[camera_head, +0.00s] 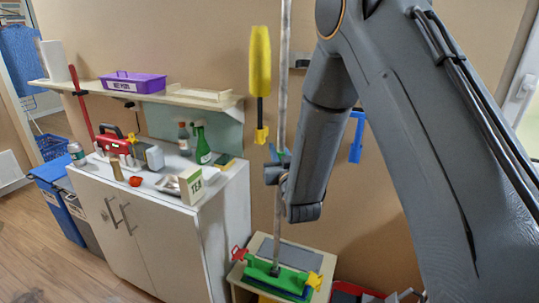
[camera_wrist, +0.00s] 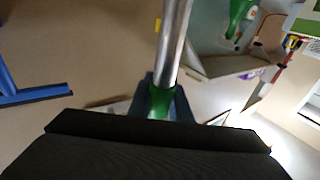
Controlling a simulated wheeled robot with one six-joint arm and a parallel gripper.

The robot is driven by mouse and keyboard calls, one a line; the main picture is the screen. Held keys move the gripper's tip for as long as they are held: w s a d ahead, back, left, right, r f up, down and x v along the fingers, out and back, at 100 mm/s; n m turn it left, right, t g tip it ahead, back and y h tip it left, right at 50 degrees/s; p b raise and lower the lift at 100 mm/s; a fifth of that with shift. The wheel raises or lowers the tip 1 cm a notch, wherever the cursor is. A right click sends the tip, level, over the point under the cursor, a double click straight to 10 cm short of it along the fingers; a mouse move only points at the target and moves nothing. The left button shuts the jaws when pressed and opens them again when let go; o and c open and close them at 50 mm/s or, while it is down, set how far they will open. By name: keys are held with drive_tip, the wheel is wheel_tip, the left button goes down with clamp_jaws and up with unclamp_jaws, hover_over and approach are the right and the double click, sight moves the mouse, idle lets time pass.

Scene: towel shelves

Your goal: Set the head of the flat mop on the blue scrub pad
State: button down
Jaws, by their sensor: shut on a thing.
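My gripper (camera_head: 277,172) is shut on the pole, which stands nearly upright. In the wrist view, my gripper (camera_wrist: 163,103) closes around the pole (camera_wrist: 174,45) at a green part. The head is low over a small stand (camera_head: 318,263). A blue edge, likely the blue scrub pad (camera_head: 292,294), shows under the head, mostly hidden. I cannot tell whether they touch.
A grey pad (camera_head: 290,255) lies behind the head on the stand. A white cabinet (camera_head: 150,235) with bottles and boxes on top stands to the left. A yellow duster (camera_head: 260,62) and a blue tool (camera_head: 357,137) hang on the wall. A red container (camera_head: 352,292) is right of the stand.

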drive_tip(key=shift+w+d+f+b, duration=0.2)
drive_tip(key=shift+w+f+b, duration=0.15)
drive_tip(key=shift+w, duration=0.25)
drive_tip(key=shift+w+d+f+b, duration=0.25)
drive_tip(key=shift+w+b, duration=0.05)
drive_tip(key=shift+w, duration=0.25)
drive_tip(key=shift+w+d+f+b, duration=0.2)
drive_tip(key=shift+w+f+b, duration=0.15)
drive_tip(key=shift+w, duration=0.25)
drive_tip(key=shift+b, duration=0.3)
idle(0.8)
drive_tip(key=shift+s+f+b, duration=0.1)
drive_tip(key=shift+f+b, duration=1.8)
drive_tip(key=shift+f, duration=0.6)
idle(0.7)
drive_tip(key=c, duration=1.6)
unclamp_jaws()
drive_tip(key=shift+o, duration=0.2)
drive_tip(key=shift+d+f, duration=0.1)
